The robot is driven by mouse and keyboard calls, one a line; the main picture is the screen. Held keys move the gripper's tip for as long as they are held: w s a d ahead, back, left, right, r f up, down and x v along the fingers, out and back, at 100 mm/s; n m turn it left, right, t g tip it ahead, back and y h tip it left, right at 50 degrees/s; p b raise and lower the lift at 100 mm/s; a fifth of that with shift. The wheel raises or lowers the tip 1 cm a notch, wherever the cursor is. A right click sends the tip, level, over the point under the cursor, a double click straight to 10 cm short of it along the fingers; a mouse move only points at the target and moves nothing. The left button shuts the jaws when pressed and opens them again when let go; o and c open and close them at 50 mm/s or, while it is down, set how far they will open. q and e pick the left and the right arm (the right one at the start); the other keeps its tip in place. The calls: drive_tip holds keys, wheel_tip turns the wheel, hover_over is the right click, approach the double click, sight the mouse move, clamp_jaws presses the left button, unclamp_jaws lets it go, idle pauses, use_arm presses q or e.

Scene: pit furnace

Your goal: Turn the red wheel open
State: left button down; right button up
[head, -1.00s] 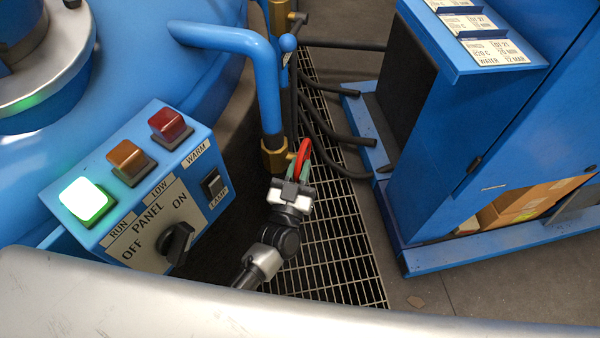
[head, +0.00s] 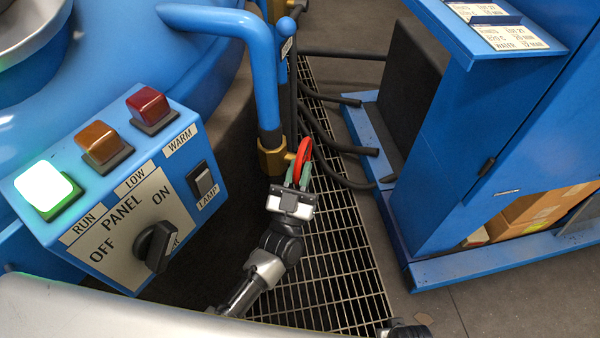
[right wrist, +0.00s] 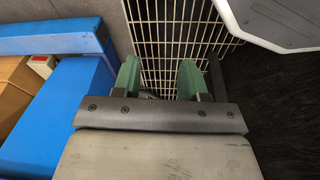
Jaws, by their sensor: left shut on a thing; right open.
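The red wheel (head: 304,158) sits on a brass valve (head: 273,157) at the lower end of a vertical blue pipe in the head view. It is seen nearly edge-on. My left gripper (head: 298,175) is at the wheel from below, with its green fingers shut on the rim. The fingers hide the lower part of the wheel. My right gripper shows in the right wrist view (right wrist: 158,82) with its green fingers apart and nothing between them, above the floor grating. The red wheel is not visible in that view.
A blue cabinet (head: 500,150) stands at the right, with cardboard boxes (head: 540,208) low inside. Black hoses (head: 335,145) lie over the floor grating (head: 335,255) behind the wheel.

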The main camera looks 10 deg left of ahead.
drive_tip(key=shift+w+r, duration=0.35)
drive_tip(key=shift+r, duration=0.35)
use_arm(q)
drive_tip(key=c, duration=1.1)
unclamp_jaws()
drive_tip(key=shift+f, duration=0.1)
drive_tip(key=shift+s+f, duration=0.15)
drive_tip(key=shift+s, duration=0.1)
drive_tip(key=shift+s+a+f+p, duration=0.3)
drive_tip(key=shift+s+p, duration=0.35)
drive_tip(key=shift+s, duration=1.65)
drive_tip(key=shift+s+a+f+p, duration=0.15)
drive_tip(key=shift+s+a+p, duration=0.4)
drive_tip(key=shift+s, duration=1.75)
drive_tip(key=shift+s+a+f+p, duration=0.25)
drive_tip(key=shift+s+p, duration=0.45)
drive_tip(key=shift+s, duration=1.6)
use_arm(e)
drive_tip(key=s+d+f, duration=0.1)
drive_tip(key=s+f, duration=0.8)
drive_tip(key=shift+d+f+g, duration=0.15)
drive_tip(key=shift+g, duration=0.25)
use_arm(q)
drive_tip(key=shift+r, duration=0.1)
